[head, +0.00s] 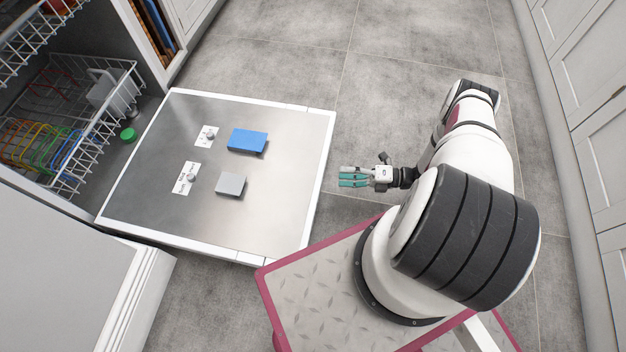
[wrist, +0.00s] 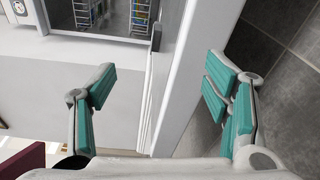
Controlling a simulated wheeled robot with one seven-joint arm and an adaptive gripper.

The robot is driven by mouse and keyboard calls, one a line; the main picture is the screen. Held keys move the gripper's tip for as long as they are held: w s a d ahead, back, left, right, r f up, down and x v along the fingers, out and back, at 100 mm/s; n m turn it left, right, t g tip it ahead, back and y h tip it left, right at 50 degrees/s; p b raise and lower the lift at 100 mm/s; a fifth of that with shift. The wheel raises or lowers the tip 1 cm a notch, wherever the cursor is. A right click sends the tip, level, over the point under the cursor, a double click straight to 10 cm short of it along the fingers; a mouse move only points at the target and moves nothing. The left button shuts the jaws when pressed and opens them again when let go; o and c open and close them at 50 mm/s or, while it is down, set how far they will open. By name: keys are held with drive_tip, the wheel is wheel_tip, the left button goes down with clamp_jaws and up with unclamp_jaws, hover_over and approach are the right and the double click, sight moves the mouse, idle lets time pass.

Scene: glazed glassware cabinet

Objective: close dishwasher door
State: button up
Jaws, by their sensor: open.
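The dishwasher door (head: 150,205) is folded down flat in the head view, its metal inner face up and white rim around it. On it lie a blue block (head: 247,140), a grey block (head: 231,184) and two small white plates with knobs. My gripper (head: 345,176) is to the right of the door's outer edge, apart from it in the picture, fingers pointing left. In the wrist view, my gripper (wrist: 155,90) is open with teal pads wide apart. A white edged panel (wrist: 185,75) shows between and beyond the fingers; I cannot tell if it is the door.
Wire racks (head: 85,95) with coloured loops stand inside the dishwasher at the left. A green cap (head: 128,135) lies by the door's hinge side. White cabinets (head: 600,130) line the right. Grey tiled floor (head: 300,60) is clear beyond the door.

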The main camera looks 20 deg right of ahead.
sight(305, 182)
wheel_tip(305, 182, down, 6)
drive_tip(key=s+a+m+t+h, duration=0.1)
drive_tip(key=s+m+t, duration=0.1)
drive_tip(key=m, duration=0.1)
drive_tip(key=x, duration=0.9)
drive_tip(key=b+x, duration=0.1)
drive_tip(key=x, duration=0.3)
drive_tip(key=shift+w+a+r, duration=0.1)
drive_tip(key=shift+a+r, duration=0.1)
drive_tip(key=shift+r, duration=0.05)
